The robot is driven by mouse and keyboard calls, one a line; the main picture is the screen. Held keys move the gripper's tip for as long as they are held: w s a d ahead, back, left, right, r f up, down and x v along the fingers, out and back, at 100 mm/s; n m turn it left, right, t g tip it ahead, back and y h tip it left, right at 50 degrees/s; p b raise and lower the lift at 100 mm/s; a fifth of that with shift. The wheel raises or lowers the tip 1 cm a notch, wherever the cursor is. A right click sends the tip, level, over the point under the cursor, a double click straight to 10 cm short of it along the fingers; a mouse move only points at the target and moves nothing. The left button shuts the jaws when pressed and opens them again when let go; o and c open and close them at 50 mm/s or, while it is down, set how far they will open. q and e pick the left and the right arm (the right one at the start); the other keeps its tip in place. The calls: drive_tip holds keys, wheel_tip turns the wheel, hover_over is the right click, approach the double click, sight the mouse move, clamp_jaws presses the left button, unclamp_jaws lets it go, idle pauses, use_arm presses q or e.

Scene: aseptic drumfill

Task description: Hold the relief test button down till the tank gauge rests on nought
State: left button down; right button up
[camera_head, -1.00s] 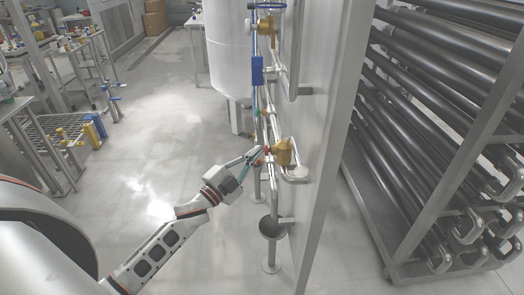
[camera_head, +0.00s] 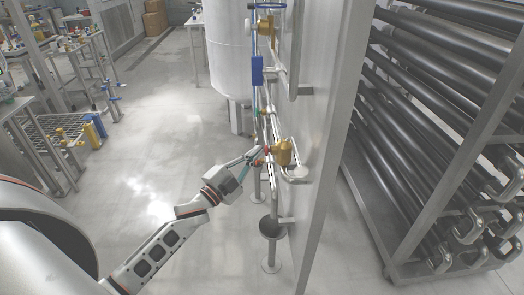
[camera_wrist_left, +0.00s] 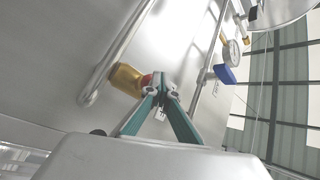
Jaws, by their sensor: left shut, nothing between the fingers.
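The relief test button is a red cap (camera_wrist_left: 147,80) on the end of a brass valve body (camera_wrist_left: 126,79) in the left wrist view. The brass body also shows in the head view (camera_head: 283,153), on the pipework beside the steel panel. My left gripper (camera_wrist_left: 161,84) is shut and empty. Its fingertips are at the red button and partly cover it; I cannot tell whether the button is pressed in. A round white-faced gauge (camera_wrist_left: 232,50) stands at upper right of the wrist view; its needle is too small to read. My right gripper is out of view.
A white tank (camera_head: 228,50) stands behind the pipes. A blue valve block (camera_head: 257,70) and another brass valve (camera_head: 265,25) sit higher up. A rack of dark tubes (camera_head: 440,120) fills the right. The floor (camera_head: 140,140) left of the pipes is clear.

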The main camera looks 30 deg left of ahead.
use_arm(q)
drive_tip(key=shift+a, duration=0.1)
idle(0.4)
drive_tip(key=shift+s+a, duration=0.5)
drive_tip(key=shift+a, duration=0.25)
drive_tip(key=s+a, duration=0.1)
drive_tip(key=a, duration=0.2)
drive_tip(key=s+a, duration=0.1)
drive_tip(key=shift+s+a+p, duration=0.15)
drive_tip(key=shift+s+p, duration=0.15)
drive_tip(key=shift+p, duration=0.05)
idle(0.4)
drive_tip(key=s+d+f+n+g+y, duration=0.1)
drive_tip(key=s+d+f+n+g, duration=0.2)
drive_tip(key=s+d+f, duration=0.3)
drive_tip(key=s+d+f+n+g, duration=0.3)
drive_tip(key=s+d+f, duration=0.3)
drive_tip(key=s+f, duration=0.3)
drive_tip(key=s+d+f+n+g+y, duration=0.1)
drive_tip(key=s+d+f+n+g, duration=0.2)
drive_tip(key=f, duration=1)
drive_tip(key=s+d+n, duration=0.1)
drive_tip(key=s+d, duration=0.2)
drive_tip(key=s, duration=0.2)
drive_tip(key=shift+y, duration=0.3)
